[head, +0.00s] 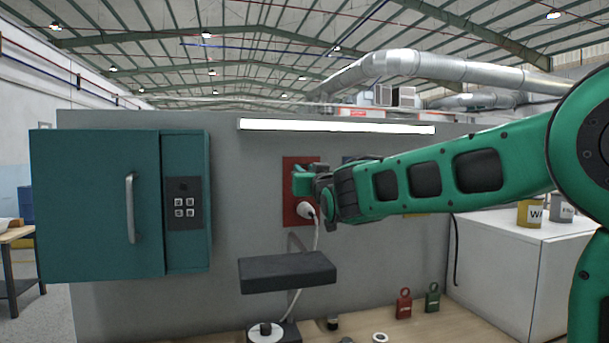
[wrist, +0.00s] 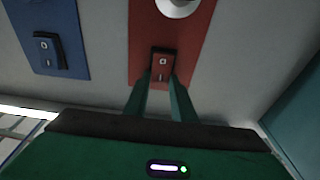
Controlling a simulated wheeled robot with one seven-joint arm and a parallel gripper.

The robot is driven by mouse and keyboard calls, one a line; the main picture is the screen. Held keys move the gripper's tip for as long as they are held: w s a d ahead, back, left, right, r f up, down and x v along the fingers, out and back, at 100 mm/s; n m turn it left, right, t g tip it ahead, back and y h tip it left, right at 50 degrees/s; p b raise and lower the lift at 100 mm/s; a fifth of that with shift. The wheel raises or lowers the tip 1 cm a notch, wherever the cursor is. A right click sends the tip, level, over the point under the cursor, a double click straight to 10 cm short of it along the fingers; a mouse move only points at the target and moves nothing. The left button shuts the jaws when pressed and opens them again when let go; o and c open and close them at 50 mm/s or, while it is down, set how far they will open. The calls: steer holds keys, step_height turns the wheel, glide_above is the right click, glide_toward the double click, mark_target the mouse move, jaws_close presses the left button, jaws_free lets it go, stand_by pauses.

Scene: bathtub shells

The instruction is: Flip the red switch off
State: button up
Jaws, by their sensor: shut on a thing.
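The red switch (wrist: 162,64) is a rocker with a dark frame and O and I marks, on a red panel (wrist: 193,20). The red panel also shows on the grey wall in the head view (head: 291,212); there my gripper (head: 303,180) hides the switch. In the wrist view my gripper (wrist: 161,82) has its two green fingers close together, one on each side of the switch's near end, shut on it. I cannot tell which side of the rocker is pressed in.
A blue panel with a similar dark switch (wrist: 48,54) is beside the red one. A white plug (head: 306,209) with a cord sits low on the red panel. A dark shelf (head: 288,272) juts out below. A teal cabinet (head: 98,205) is at left.

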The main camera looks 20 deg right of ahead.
steer(key=shift+s+f+t, duration=0.1)
steer(key=shift+f+t, duration=0.15)
steer(key=shift+t, duration=0.35)
steer(key=o, duration=1.1)
steer(key=shift+c, duration=0.2)
steer(key=shift+s, duration=0.1)
steer(key=v, duration=1)
steer(key=shift+s+f, duration=0.2)
steer(key=shift+s, duration=0.05)
